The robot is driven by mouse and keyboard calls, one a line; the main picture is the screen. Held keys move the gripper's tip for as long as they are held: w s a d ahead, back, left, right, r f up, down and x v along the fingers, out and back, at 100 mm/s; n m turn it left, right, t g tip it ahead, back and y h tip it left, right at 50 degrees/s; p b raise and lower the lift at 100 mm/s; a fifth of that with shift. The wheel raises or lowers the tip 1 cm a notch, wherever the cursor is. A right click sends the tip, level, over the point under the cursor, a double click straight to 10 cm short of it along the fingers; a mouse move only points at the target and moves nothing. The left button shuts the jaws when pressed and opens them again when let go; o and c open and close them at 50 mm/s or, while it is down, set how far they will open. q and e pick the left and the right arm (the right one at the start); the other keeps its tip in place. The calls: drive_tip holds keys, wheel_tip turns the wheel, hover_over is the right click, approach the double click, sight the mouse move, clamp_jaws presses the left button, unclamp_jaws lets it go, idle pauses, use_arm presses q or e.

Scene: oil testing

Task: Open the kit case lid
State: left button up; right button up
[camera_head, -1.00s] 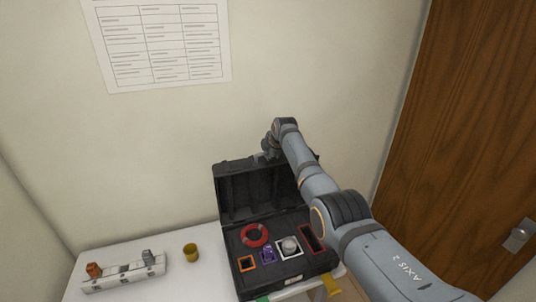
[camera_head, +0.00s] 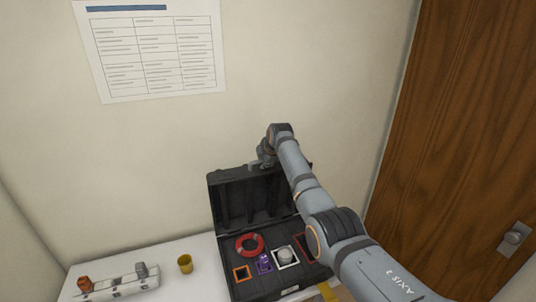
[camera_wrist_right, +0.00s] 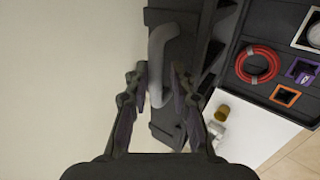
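The black kit case (camera_head: 262,287) stands on the white table with its lid (camera_head: 228,198) raised upright near the wall, the inside facing the room. My right gripper (camera_head: 257,165) is at the lid's top edge. In the right wrist view, the grey lid handle (camera_wrist_right: 159,58) runs between the fingers of the right gripper (camera_wrist_right: 159,80). The fingers are partly closed around it, and contact on both sides is hard to make out. My right arm hides the lid's right part. My left gripper is not in view.
The case holds a red ring (camera_head: 250,245), an orange frame (camera_head: 241,273), a purple piece (camera_head: 264,264) and a white-framed round part (camera_head: 285,257). A yellow cup (camera_head: 185,263) and a white rack (camera_head: 117,286) stand to its left. A wooden door (camera_head: 465,120) is at right.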

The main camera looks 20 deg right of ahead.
drive_tip(key=v, duration=1)
drive_tip(key=shift+s+r, duration=0.25)
drive_tip(key=shift+r, duration=0.1)
drive_tip(key=shift+c, duration=0.2)
